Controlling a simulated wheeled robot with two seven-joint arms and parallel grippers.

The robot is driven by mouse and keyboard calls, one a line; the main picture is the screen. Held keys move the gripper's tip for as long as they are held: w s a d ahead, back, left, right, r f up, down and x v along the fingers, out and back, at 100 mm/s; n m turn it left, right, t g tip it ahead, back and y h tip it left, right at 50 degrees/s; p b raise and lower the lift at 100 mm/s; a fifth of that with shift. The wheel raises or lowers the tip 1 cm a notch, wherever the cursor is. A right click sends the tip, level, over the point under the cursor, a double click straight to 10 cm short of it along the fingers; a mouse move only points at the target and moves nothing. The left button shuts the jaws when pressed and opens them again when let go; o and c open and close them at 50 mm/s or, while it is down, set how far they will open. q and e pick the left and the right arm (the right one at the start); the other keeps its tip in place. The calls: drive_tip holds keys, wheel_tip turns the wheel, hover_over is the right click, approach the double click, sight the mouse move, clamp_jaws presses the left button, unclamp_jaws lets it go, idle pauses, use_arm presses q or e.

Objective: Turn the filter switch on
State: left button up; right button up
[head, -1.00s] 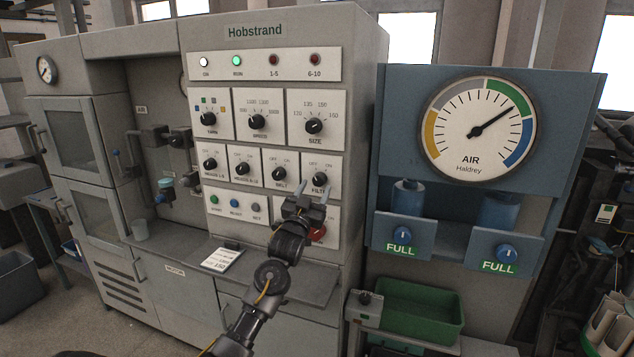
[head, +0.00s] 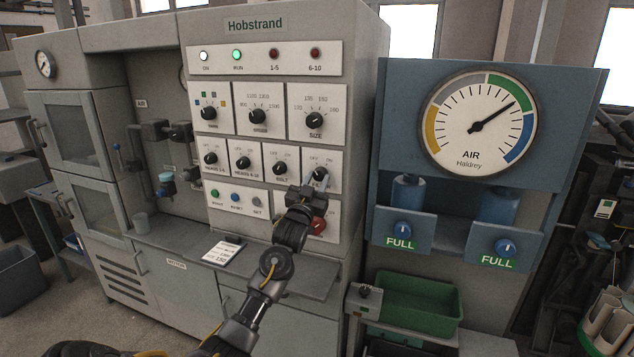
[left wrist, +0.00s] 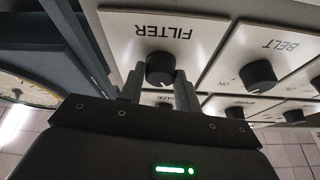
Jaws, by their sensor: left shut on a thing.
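The filter switch is a black rotary knob (head: 321,173) on a white plate at the right end of the lower knob row, partly covered in the head view. My left gripper (head: 315,183) reaches up to it from below. In the left wrist view the FILTER plate appears upside down, with the filter knob (left wrist: 160,68) between the two fingers of my left gripper (left wrist: 160,85). The fingers are shut on the knob. I cannot tell which mark the knob points at. My right gripper is in neither view.
The belt knob (head: 279,168) is just left of the filter plate. A red button (head: 318,225) sits close below my left gripper. A blue cabinet with an air gauge (head: 477,124) stands to the right. A grey ledge (head: 290,276) with a paper card (head: 223,252) runs below.

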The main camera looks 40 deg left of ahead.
use_arm(q)
drive_tip(key=shift+m, duration=0.4)
drive_tip(key=m+h, duration=0.1)
drive_tip(key=m, duration=0.1)
drive_tip(key=m+h, duration=0.2)
drive_tip(key=m, duration=0.1)
drive_tip(key=m+h, duration=0.1)
drive_tip(key=m, duration=0.1)
drive_tip(key=shift+s+a+r+m, duration=0.1)
drive_tip(key=shift+a+m, duration=0.2)
drive_tip(key=shift+m, duration=0.1)
drive_tip(key=m+h, duration=0.1)
drive_tip(key=m, duration=0.2)
drive_tip(key=m+g+h, duration=0.1)
drive_tip(key=m+h, duration=0.1)
drive_tip(key=m, duration=0.2)
drive_tip(key=shift+a+r, duration=0.1)
drive_tip(key=shift+r, duration=0.05)
drive_tip(key=shift+m, duration=0.4)
drive_tip(key=o, duration=1)
drive_tip(key=shift+c, duration=0.2)
drive_tip(key=shift+b, duration=0.3)
